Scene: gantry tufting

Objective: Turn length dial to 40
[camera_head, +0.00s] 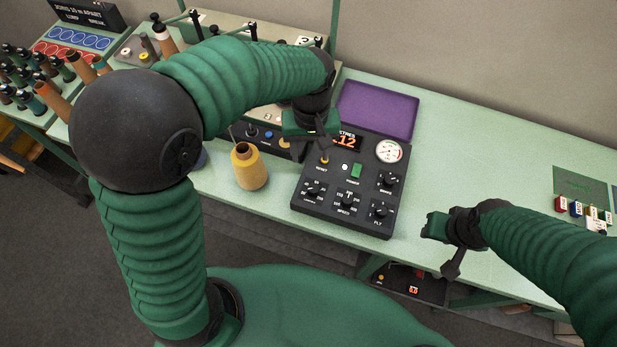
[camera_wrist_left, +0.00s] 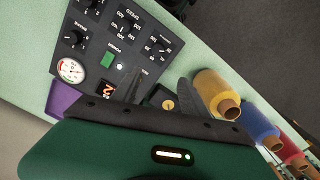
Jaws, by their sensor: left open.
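The black control panel (camera_head: 330,212) lies on the green bench, with a red digital display and several black dials. The length dial (camera_head: 314,191) is at its left front corner; it also shows in the left wrist view (camera_wrist_left: 158,46). Its pointer is too small to read surely. My left gripper (camera_head: 321,148) is above the panel's back left edge, behind the length dial and apart from it.
A yellow thread cone (camera_head: 250,168) stands just left of the panel. A purple tray (camera_head: 377,110) lies behind it, and a round white gauge (camera_head: 389,151) is on its back right. More spools crowd the far left. The bench right of the panel is mostly clear.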

